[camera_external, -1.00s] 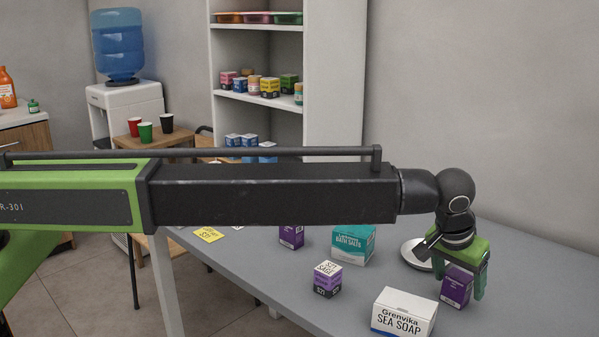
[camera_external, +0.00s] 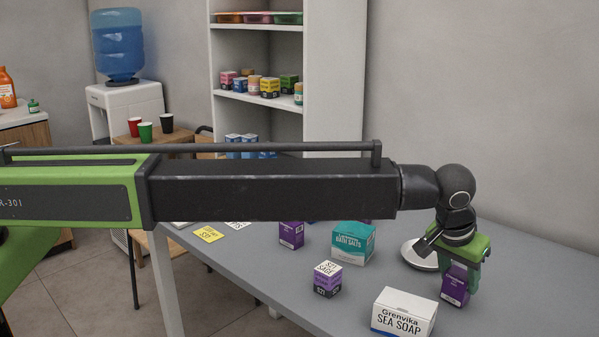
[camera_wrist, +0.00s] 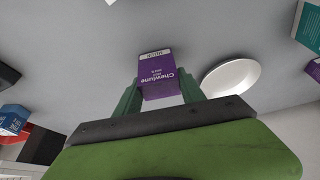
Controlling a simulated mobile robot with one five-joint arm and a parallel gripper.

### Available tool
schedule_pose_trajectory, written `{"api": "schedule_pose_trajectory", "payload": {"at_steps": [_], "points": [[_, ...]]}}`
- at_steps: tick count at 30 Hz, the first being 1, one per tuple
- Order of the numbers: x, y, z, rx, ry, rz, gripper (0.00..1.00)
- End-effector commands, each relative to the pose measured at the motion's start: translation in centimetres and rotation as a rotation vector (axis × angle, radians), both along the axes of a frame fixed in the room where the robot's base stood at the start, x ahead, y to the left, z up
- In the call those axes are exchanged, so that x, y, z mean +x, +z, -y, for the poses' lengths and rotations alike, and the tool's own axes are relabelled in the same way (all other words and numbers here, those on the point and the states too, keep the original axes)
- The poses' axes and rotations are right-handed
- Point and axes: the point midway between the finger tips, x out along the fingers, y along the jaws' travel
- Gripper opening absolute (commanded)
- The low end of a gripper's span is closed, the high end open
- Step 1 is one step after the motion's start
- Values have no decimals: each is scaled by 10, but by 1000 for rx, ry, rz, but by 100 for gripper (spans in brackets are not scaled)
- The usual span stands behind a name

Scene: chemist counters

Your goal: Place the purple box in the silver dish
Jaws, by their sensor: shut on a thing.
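The purple box (camera_external: 455,289) is at the right end of the grey counter, with its lower part showing below my gripper (camera_external: 464,274). My gripper is shut on it, with the green fingers on either side of its upper part. In the wrist view, the box (camera_wrist: 157,78) sits between the two fingertips (camera_wrist: 160,92). I cannot tell whether its base touches the counter. The round silver dish (camera_external: 411,252) lies just behind and left of my gripper, partly hidden by it. In the wrist view, the dish (camera_wrist: 230,66) is empty, right of the box and apart from it.
A white sea soap box (camera_external: 404,314) stands front left of my gripper. A teal bath salts box (camera_external: 353,244), a purple-and-white cube (camera_external: 328,279) and another purple box (camera_external: 291,235) stand farther left. The counter (camera_external: 525,265) right of my gripper is clear.

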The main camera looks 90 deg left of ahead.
Motion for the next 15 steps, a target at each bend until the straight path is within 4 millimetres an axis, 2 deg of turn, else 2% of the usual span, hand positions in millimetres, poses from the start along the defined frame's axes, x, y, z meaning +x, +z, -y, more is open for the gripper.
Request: {"api": "schedule_pose_trajectory", "payload": {"at_steps": [1, 7, 15], "points": [[0, 13, 0, 0, 0, 0, 1], [-1, 48, 2, 0, -1, -1, 1], [-32, 81, 58, 0, -3, 0, 1]]}}
